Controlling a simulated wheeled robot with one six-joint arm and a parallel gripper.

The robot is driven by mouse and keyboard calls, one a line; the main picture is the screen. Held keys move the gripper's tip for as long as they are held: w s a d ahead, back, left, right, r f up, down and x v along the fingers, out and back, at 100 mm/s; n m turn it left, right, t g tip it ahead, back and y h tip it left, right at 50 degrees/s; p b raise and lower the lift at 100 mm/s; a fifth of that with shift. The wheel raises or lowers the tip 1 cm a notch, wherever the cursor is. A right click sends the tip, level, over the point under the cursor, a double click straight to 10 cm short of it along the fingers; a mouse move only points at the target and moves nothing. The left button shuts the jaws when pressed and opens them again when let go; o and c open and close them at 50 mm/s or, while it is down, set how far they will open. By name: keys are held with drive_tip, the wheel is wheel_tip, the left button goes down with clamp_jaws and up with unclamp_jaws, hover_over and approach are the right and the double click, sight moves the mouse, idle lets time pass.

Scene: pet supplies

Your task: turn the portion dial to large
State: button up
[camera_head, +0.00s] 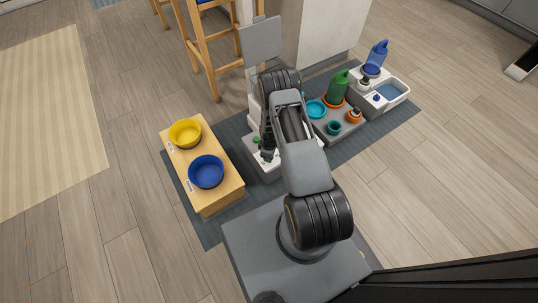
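A white unit (258,166) with a pale upright behind it stands on the dark mat, mostly hidden by my arm. A small green part (256,140) shows on it; I cannot tell whether this is the portion dial, and no dial marks can be read. My gripper (268,156) points down over the white unit, beside the green part. It is too small and dark to tell whether the fingers are open or touch anything.
A wooden stand with a yellow bowl (185,133) and a blue bowl (206,172) is to the left. A grey tray (340,137) with a green bottle (338,89) and a white unit with a blue bottle (377,54) are to the right. A wooden stool (207,55) stands behind.

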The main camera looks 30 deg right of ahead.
drive_tip(key=o, duration=0.9)
wheel_tip(320, 180, up, 14)
drive_tip(key=p, duration=0.5)
drive_tip(key=shift+p, duration=0.3)
drive_tip(key=a+r+m+t+p, duration=0.15)
drive_tip(key=r+p, duration=0.65)
drive_tip(key=r, duration=1.3)
drive_tip(key=a+r+m+p, duration=0.3)
drive_tip(key=r+p, duration=0.6)
drive_tip(key=r, duration=1.1)
drive_tip(key=s+a+r+m+p, duration=0.1)
drive_tip(key=s+r+p, duration=0.4)
drive_tip(key=r, duration=0.5)
drive_tip(key=s+a+r+m+t+p, duration=0.1)
drive_tip(key=s+r+p, duration=0.3)
drive_tip(key=r, duration=0.5)
drive_tip(key=s+a+r+m+t+p, duration=0.1)
drive_tip(key=s+a+r+m+p, duration=0.2)
drive_tip(key=r, duration=0.7)
drive_tip(key=s+p, duration=0.2)
drive_tip(key=s, duration=0.2)
drive_tip(key=shift+a+r+p, duration=0.15)
drive_tip(key=shift+r+p, duration=0.15)
drive_tip(key=shift+r, duration=0.05)
